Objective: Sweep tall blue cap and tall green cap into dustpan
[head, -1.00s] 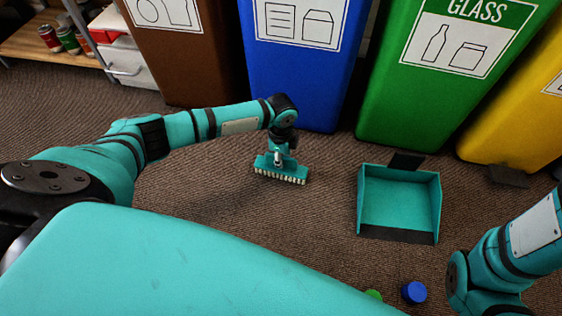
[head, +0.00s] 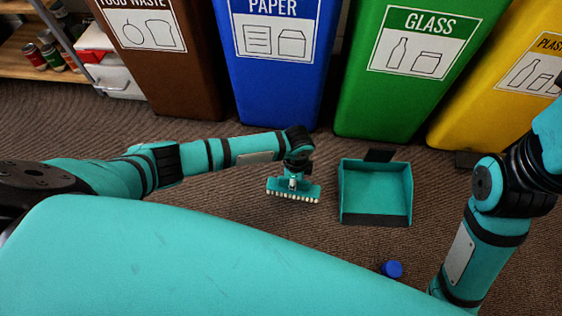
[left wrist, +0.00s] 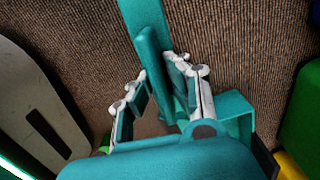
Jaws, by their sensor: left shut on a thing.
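The tall blue cap (head: 391,269) is on the carpet in front of the dustpan, near my body's edge in the head view. The tall green cap is not visible in the head view. The teal dustpan (head: 375,221) lies on the floor with its dark lip facing me; it looks empty. My left gripper (head: 297,170) is shut on the teal brush (head: 293,188), left of the dustpan with a small gap between. In the left wrist view, the gripper fingers (left wrist: 158,95) are around the brush handle (left wrist: 150,55). My right arm is at the right; its gripper is out of view.
Brown (head: 178,85), blue (head: 278,85), green (head: 385,100) and yellow (head: 480,100) bins stand in a row behind the dustpan. A shelf with cans (head: 50,55) and a white box (head: 115,78) are at the far left. Carpet is clear between brush and blue cap.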

